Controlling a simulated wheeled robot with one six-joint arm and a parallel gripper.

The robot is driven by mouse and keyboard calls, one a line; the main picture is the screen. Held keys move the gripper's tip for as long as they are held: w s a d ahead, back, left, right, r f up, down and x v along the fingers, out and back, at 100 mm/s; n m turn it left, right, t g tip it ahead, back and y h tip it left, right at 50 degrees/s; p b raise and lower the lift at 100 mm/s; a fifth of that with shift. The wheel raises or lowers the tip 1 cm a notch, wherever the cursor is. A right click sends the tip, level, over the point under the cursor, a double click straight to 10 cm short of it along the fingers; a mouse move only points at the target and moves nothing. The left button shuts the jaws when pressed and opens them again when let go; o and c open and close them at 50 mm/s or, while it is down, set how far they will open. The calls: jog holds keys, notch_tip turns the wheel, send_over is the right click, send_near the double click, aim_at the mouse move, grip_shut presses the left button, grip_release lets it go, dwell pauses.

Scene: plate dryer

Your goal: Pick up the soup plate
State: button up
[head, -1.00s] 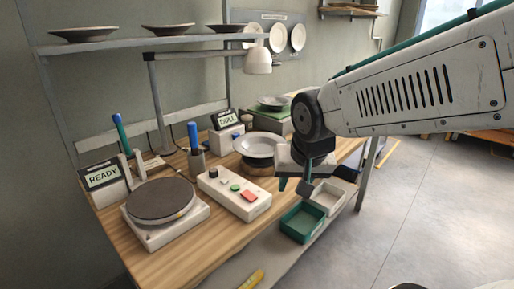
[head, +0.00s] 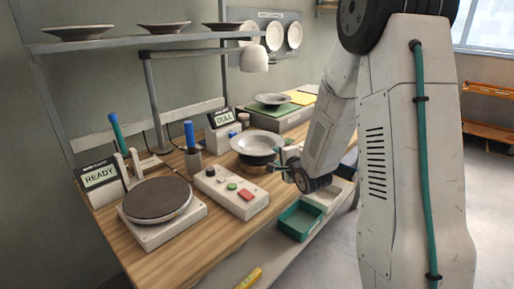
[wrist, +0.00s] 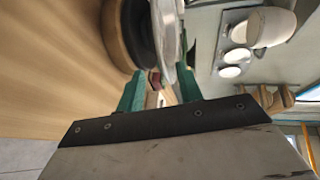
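The soup plate (head: 257,142), a pale deep plate with a wide rim, sits level on a round stand with a dark top and wooden side (wrist: 116,38) on the bench. My gripper (head: 284,162) is at the plate's right side, low near its rim. In the wrist view the plate (wrist: 168,35) appears edge-on, its near rim reaching towards the space between the teal fingertips of my gripper (wrist: 158,88). The fingers are apart, with a visible gap beside the rim. Contact with the plate cannot be made out.
A control box with buttons (head: 231,193) and a turntable (head: 157,199) stand left of the plate. A teal tray (head: 300,221) is below my gripper.

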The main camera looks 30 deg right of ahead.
aim_at(271, 154)
jog(key=x, duration=0.5)
jog(key=shift+w+a, duration=0.2)
jog(key=shift+w, duration=0.25)
grip_shut()
